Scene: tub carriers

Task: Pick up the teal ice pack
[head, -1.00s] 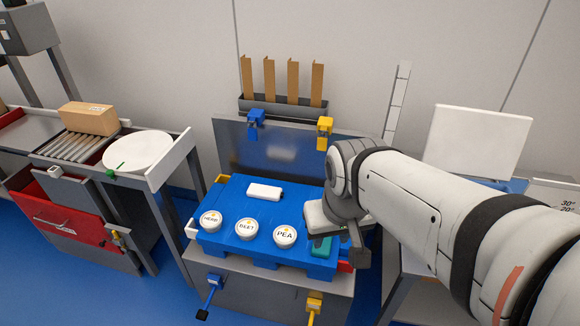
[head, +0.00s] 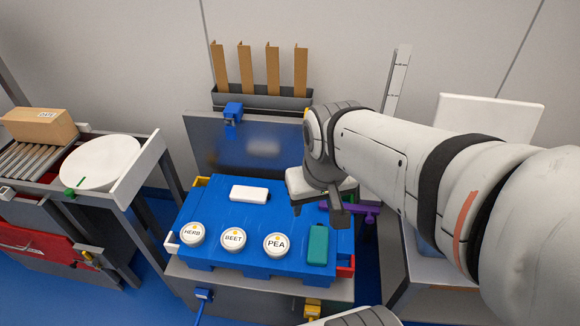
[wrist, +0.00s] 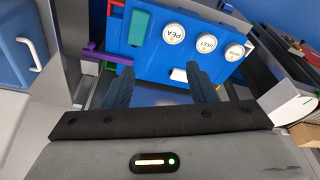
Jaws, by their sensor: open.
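The teal ice pack (head: 318,244) lies on the right front part of the blue tub carrier (head: 232,208), right of the PEA tub. It also shows in the wrist view (wrist: 138,27), near the top. My gripper (head: 318,212) is above the carrier's right side, behind the ice pack and apart from it. In the wrist view its two dark fingers (wrist: 158,84) are spread with nothing between them. Three white lidded tubs stand in a row left of the ice pack: HERB (head: 192,234), BEET (head: 233,238) and PEA (head: 276,245).
A white block (head: 249,193) lies at the back of the carrier. A purple piece (head: 355,208) sticks out near its right edge, and a red piece (head: 346,268) sits at its front right corner. A blue clamp (head: 232,111) is on the metal panel behind.

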